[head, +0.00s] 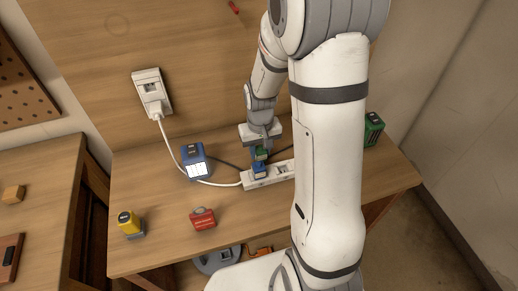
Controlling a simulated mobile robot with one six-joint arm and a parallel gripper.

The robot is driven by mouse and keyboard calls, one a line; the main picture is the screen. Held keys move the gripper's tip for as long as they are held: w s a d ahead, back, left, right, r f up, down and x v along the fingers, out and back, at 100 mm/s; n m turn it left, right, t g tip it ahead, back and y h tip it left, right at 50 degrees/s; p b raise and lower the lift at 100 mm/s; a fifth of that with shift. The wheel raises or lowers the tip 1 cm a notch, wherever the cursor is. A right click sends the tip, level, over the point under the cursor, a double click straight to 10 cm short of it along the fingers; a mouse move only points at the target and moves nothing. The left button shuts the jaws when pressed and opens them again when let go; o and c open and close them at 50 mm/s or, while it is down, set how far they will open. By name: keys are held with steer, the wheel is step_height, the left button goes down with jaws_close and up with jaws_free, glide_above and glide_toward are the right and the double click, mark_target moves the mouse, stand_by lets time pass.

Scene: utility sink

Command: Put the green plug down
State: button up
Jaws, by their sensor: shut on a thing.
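My gripper (262,146) is at the middle of the bench, pointing down. It is shut on the small green plug (261,154). The plug is just behind a blue plug (259,170) that stands in the white power strip (254,184). I cannot tell whether the green plug touches the strip or hangs just above it. My arm hides the right part of the strip.
A yellow item (128,221) and a red item (203,218) are nearer the front edge. A green box (373,128) is at the right. A white cord runs to a wall socket (152,92).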

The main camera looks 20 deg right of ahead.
steer(key=shift+f, duration=0.1)
steer(key=o, duration=1)
